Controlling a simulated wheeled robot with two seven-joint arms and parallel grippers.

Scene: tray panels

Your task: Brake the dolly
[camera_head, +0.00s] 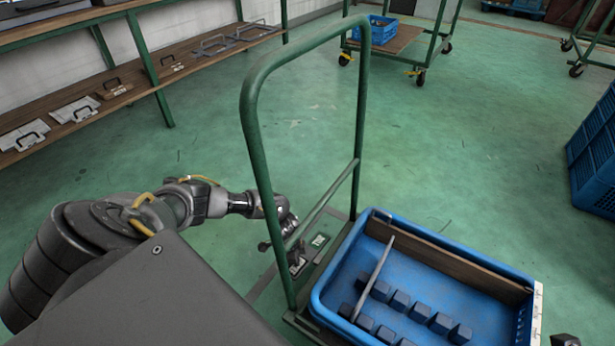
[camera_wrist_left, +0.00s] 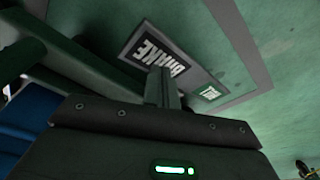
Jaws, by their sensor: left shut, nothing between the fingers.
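The dolly (camera_head: 255,130) has a tall green tube handle and carries a blue tray (camera_head: 420,238). At the foot of the handle, a dark plate marked BRAKE (camera_wrist_left: 147,46) shows in the left wrist view, with a small green label (camera_wrist_left: 209,92) beside it. The gripper partly hides the brake area in the head view.
The tray holds several dark blocks and a thin divider. Shelves with handled panels (camera_head: 75,109) stand at the left. Another green cart (camera_head: 388,40) stands at the back, and blue crates (camera_head: 594,160) at the right. The green floor between is clear.

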